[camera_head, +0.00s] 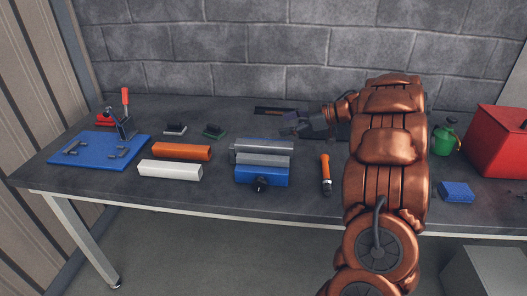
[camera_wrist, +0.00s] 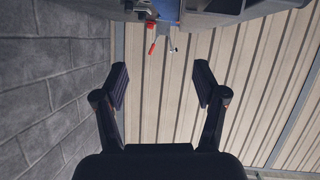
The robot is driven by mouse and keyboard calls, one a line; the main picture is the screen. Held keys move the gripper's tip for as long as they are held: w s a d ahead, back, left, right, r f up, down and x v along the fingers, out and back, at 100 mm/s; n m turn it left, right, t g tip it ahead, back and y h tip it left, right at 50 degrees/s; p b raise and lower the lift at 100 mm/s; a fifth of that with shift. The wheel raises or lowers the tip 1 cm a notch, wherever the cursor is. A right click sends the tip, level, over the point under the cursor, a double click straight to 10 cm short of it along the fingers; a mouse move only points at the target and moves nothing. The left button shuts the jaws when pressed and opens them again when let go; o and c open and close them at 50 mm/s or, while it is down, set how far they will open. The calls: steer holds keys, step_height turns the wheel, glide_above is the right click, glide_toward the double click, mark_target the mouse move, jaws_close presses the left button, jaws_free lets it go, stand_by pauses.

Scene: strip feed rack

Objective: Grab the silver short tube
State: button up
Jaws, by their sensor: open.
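Several small grey pieces (camera_head: 72,147) lie on a blue mat (camera_head: 96,158) at the left end of the table in the head view. They look like short metal tubes, but they are too small to tell apart by length. My gripper (camera_head: 288,124) is above the back middle of the table, pointing left, well to the right of the mat. In the wrist view my gripper (camera_wrist: 160,77) is open, with nothing between its fingers. The tubes cannot be made out in the wrist view.
A red-handled clamp (camera_head: 125,98) stands at the mat's back edge. Orange (camera_head: 182,151) and white (camera_head: 170,170) bars, a blue vise (camera_head: 262,176) and an orange-handled tool (camera_head: 326,174) lie between mat and arm. A red box (camera_head: 497,140) and green can (camera_head: 443,138) stand right.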

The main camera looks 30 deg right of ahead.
mark_target(265, 143)
steer(key=shift+g+y, duration=0.6)
steer(key=shift+g, duration=0.1)
steer(key=s+f, duration=0.2)
steer(key=s, duration=0.1)
steer(key=shift+s+a+f, duration=0.1)
steer(key=shift+s+f, duration=0.05)
steer(key=shift+s, duration=0.05)
steer(key=shift+w+a+f, duration=0.2)
steer(key=shift+a+f, duration=0.1)
steer(key=shift+a, duration=0.2)
steer(key=shift+w+a+f, duration=0.2)
steer(key=shift+a+f, duration=0.1)
steer(key=shift+a, duration=0.2)
steer(key=x, duration=0.4)
steer(key=shift+w+a+r+p, duration=0.15)
steer(key=shift+w+r+p, duration=0.1)
steer(key=shift+p, duration=0.15)
steer(key=shift+w+a+f, duration=0.3)
steer(key=shift+c, duration=0.2)
jaws_close()
